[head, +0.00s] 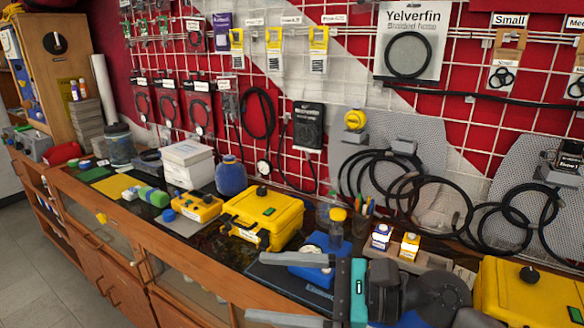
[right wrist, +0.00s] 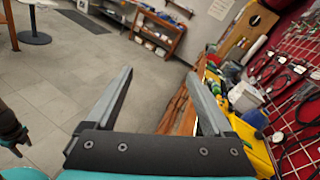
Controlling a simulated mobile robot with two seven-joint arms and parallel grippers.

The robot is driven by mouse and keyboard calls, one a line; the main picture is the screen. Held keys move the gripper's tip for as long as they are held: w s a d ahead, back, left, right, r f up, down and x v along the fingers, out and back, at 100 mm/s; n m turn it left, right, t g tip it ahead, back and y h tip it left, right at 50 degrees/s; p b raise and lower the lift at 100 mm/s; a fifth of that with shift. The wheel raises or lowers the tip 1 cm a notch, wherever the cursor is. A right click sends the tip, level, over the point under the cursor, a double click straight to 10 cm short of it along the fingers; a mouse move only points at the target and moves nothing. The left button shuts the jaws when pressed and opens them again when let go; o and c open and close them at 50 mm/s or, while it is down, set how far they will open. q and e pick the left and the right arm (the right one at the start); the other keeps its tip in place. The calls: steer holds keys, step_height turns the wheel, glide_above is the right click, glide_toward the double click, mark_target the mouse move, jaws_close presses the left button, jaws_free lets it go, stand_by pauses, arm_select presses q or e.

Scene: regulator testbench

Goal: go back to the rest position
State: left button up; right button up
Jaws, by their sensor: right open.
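My right gripper (head: 256,286) reaches in from the lower right of the head view, over the front edge of the wooden counter (head: 135,262). Its two grey fingers are spread apart and point left, with nothing between them. In the right wrist view the gripper (right wrist: 160,73) is also open and empty, with floor and the counter side beyond it. A blue regulator-like device (head: 312,272) lies on the counter just behind the upper finger and is partly hidden by it.
A yellow case (head: 262,216), a smaller yellow box (head: 194,207) and a blue bottle (head: 231,176) stand on the counter. Another yellow case (head: 525,300) is at the lower right. Black hoses (head: 420,205) hang behind. The floor (right wrist: 70,85) in front is largely clear.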

steer(key=w+d+r+m+t+h, duration=0.1)
steer(key=w+d+r+m+t, duration=0.25)
steer(key=m+t, duration=0.6)
steer(key=w+d+r+m+t+h, duration=0.2)
steer(key=d+r+m+t, duration=0.3)
steer(key=m, duration=0.8)
steer(key=d+f+m+g+h, duration=0.1)
steer(key=d+f+m+h, duration=0.4)
steer(key=f+m+h, duration=0.45)
steer(key=d+f+m+g+h, duration=0.1)
steer(key=d+f+m+h, duration=0.45)
steer(key=m, duration=0.65)
steer(key=s+f+m+g+y, duration=0.2)
steer(key=s+f+m+g, duration=0.9)
steer(key=s+f, duration=0.85)
steer(key=s+f+n+g+b, duration=0.1)
steer(key=s+f, duration=0.1)
steer(key=f, duration=0.9)
steer(key=s+f+n+g+b, duration=0.1)
steer(key=s+f, duration=0.1)
steer(key=f, duration=1)
steer(key=s+d+f+g+b, duration=0.1)
steer(key=s+d+f+b, duration=0.1)
steer(key=s+f, duration=1.3)
steer(key=shift+f+g+h+b, duration=0.3)
steer(key=shift+f+g, duration=0.05)
steer(key=shift+f, duration=0.15)
